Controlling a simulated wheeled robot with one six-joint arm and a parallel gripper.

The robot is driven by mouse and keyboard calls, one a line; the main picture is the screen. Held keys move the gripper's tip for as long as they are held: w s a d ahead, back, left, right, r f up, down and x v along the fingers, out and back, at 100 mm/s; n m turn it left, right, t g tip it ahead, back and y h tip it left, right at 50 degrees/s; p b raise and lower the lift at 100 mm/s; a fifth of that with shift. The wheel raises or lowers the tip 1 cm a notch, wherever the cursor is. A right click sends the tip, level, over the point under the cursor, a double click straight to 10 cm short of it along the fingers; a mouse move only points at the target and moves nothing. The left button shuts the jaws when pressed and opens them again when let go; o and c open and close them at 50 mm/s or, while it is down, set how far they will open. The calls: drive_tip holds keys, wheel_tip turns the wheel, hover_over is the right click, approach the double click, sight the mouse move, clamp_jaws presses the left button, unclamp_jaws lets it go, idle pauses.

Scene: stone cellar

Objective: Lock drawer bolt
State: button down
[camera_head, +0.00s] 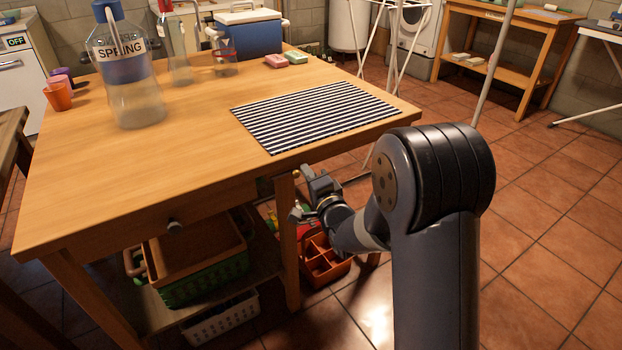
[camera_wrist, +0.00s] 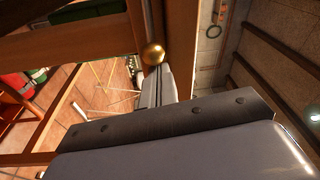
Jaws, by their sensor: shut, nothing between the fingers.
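The wooden table (camera_head: 150,180) has a drawer (camera_head: 195,208) in its front with a round dark knob (camera_head: 175,227). In the wrist view a small brass ball (camera_wrist: 153,54) stands out by the wooden frame; it may be the bolt's knob. The bolt's bar and catch cannot be made out in either view. My gripper (camera_head: 297,212) is shut and empty, by the table's front right corner, below the top. In the wrist view its fingertips (camera_wrist: 160,76) are right at the ball; whether they touch it I cannot tell.
Below are a green crate (camera_head: 205,282), a white basket (camera_head: 222,318) and an orange divided tray (camera_head: 325,262).

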sight(293, 175)
drive_tip(key=shift+s+a+b, duration=0.45)
drive_tip(key=shift+s+a, duration=0.05)
drive_tip(key=shift+a, duration=0.25)
drive_tip(key=shift+s+a+b, duration=0.4)
drive_tip(key=shift+s+a, duration=0.1)
drive_tip(key=shift+a, duration=0.2)
drive_tip(key=shift+s, duration=0.1)
